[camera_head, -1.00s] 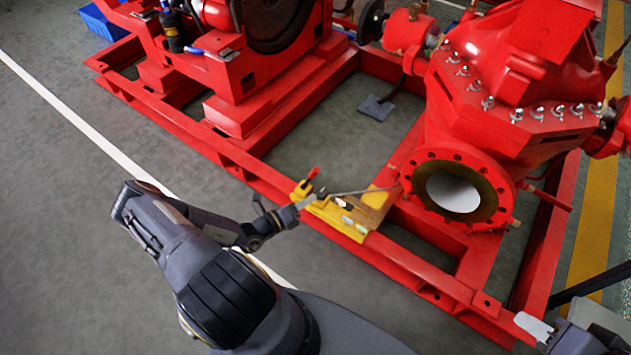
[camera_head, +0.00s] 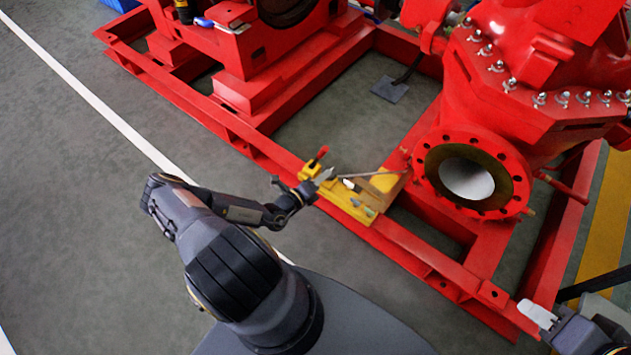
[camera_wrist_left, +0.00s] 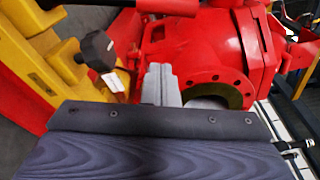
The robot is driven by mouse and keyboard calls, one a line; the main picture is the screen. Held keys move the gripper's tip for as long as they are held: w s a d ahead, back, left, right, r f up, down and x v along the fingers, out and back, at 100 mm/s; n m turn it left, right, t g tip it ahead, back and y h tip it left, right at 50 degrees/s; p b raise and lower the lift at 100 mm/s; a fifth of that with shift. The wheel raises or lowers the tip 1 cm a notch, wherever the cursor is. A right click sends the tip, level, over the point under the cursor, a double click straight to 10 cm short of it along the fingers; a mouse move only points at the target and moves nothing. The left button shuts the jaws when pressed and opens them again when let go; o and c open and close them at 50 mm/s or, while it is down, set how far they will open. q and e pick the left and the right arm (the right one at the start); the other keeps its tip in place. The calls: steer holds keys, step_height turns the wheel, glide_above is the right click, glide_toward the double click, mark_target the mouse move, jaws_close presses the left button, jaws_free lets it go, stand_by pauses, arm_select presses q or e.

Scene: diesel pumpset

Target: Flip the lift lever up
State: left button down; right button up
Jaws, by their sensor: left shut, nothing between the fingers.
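A short red lever (camera_head: 322,153) stands tilted on the left end of a yellow fixture (camera_head: 345,203) on the red frame. I take it to be the lift lever. My left gripper (camera_head: 325,176) is shut and empty, just below the lever; whether it touches cannot be told. In the left wrist view the shut fingers (camera_wrist_left: 161,84) point forward beside the yellow fixture (camera_wrist_left: 40,60). A red bar (camera_wrist_left: 168,6) crosses the top there, possibly the lever. My right gripper (camera_head: 537,314) is at the lower right, away from the fixture; its jaw opening is unclear.
A red pump (camera_head: 530,90) with a round flange (camera_head: 425,180) stands right of the fixture. A thin metal rod (camera_head: 365,173) runs above the fixture towards the flange. A black knob (camera_wrist_left: 97,47) sticks out from the fixture in the wrist view. Open grey floor (camera_head: 90,190) lies left.

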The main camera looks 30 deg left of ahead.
mark_target(319, 157)
arm_select(q)
steer(key=x, duration=0.1)
steer(key=b+x, duration=0.1)
steer(key=x, duration=0.3)
steer(key=shift+a, duration=0.25)
steer(key=shift+s+a+r+b, duration=0.1)
steer(key=shift+a+r+b, duration=0.15)
steer(key=shift+a, duration=0.3)
steer(key=shift+s+a+r+b, duration=0.15)
steer(key=shift+a+r+b, duration=0.05)
steer(key=shift+a, duration=0.35)
steer(key=shift+s+a+r, duration=0.1)
steer(key=shift+a+r, duration=0.2)
steer(key=shift+a, duration=0.15)
steer(key=shift+a, duration=0.1)
